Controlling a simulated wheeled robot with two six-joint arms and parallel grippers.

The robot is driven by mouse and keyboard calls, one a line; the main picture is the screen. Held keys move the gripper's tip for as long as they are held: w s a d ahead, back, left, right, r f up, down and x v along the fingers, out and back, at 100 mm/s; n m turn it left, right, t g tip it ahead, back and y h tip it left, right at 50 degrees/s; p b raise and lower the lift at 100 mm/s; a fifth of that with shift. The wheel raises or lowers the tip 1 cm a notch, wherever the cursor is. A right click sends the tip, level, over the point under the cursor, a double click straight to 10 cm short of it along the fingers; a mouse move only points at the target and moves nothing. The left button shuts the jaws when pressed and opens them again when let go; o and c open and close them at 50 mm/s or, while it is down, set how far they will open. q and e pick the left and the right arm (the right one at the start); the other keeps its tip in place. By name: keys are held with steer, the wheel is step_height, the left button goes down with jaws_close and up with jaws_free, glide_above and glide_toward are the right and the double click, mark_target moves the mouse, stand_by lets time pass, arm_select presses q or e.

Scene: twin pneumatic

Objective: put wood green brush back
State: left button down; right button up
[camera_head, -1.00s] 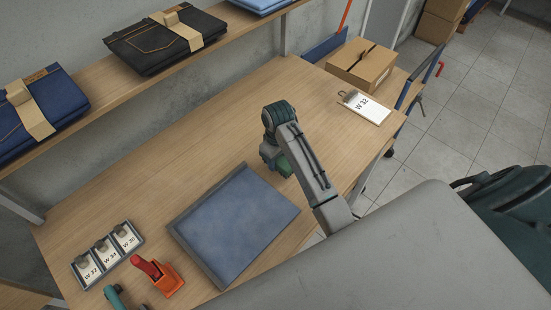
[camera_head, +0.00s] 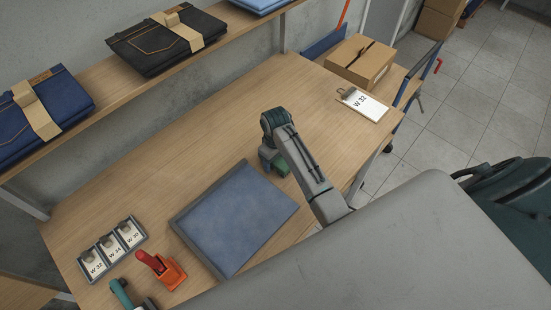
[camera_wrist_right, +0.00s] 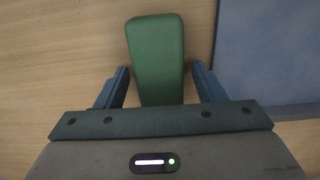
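The green brush (camera_wrist_right: 156,58) shows in the right wrist view as a long green block on the wooden table (camera_wrist_right: 60,60). My right gripper (camera_wrist_right: 161,84) is open, with one finger on each side of the brush's near end and a gap on both sides. In the head view my right gripper (camera_head: 272,160) points down at the table beside the blue mat, with a bit of the green brush (camera_head: 283,166) showing by it. My left arm (camera_head: 121,294) shows only in part at the bottom left; its fingers cannot be made out.
A clipboard (camera_head: 363,104) and cardboard box (camera_head: 360,62) are at the right.

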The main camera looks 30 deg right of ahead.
step_height(320, 180, up, 7)
steer(key=b, duration=0.3)
steer(key=shift+w+f, duration=0.1)
steer(key=shift+f, duration=0.05)
step_height(320, 180, up, 6)
steer(key=p, duration=0.3)
steer(key=shift+f, duration=0.2)
steer(key=shift+f, duration=0.1)
